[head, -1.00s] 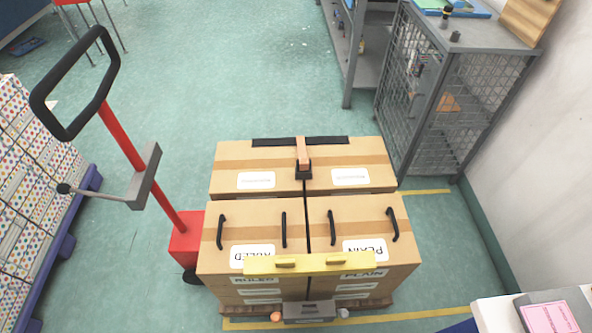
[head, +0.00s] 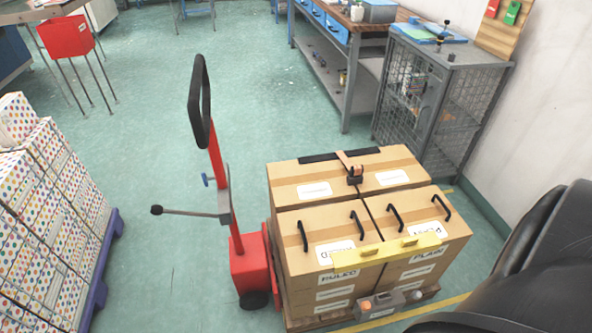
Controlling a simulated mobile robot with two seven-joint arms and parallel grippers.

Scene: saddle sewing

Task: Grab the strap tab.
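Several brown cartons (head: 300,215) stand in a block on a low pallet (head: 300,323). A short orange-brown strap piece (head: 348,159) ends at a black buckle-like part (head: 355,177) on top of the rear cartons. A grey device (head: 388,303) with a small orange end (head: 366,305) sits low at the front of the load. I cannot tell which of these orange parts is the strap tab. A black arm part, apparently mine, fills the lower right corner. Neither gripper is in view.
A red pallet truck (head: 249,273) with a black loop handle (head: 201,100) stands left of the cartons. A yellow bar (head: 387,252) lies across the front cartons. Dotted boxes (head: 60,215) are at left, a mesh cabinet (head: 440,90) behind right. The floor between is clear.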

